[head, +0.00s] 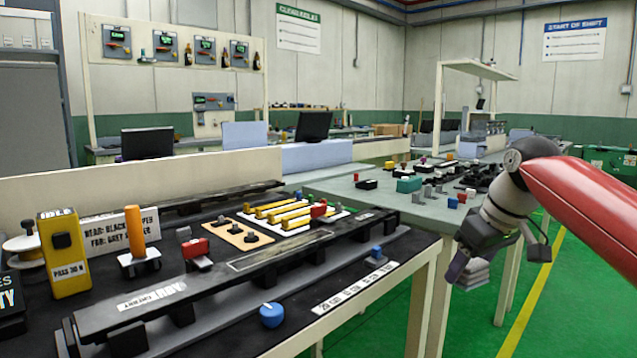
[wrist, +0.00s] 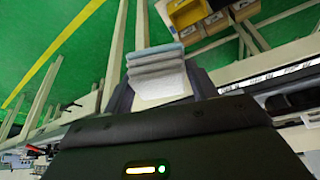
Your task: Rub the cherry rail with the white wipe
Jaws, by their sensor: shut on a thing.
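My gripper (head: 462,264) hangs at the right in the head view, beyond the bench's right edge, over the green floor. It is shut on a folded pale cloth, the white wipe (head: 474,274). In the wrist view the wipe (wrist: 160,84) sits between the fingers, with several folds and a white near face. A long black rail (head: 215,272) lies along the front of the dark bench, left of my gripper and well apart from it. A white label on it has lettering too small to read surely, so I cannot confirm it is the cherry rail.
A blue round knob (head: 271,315) stands at the rail's front side. Red clips, an orange post (head: 135,230) and a yellow gauge box (head: 63,252) stand behind the rail. A second dark rail (head: 215,202) lies at the back. A grey-green table (head: 385,202) stands beyond the bench.

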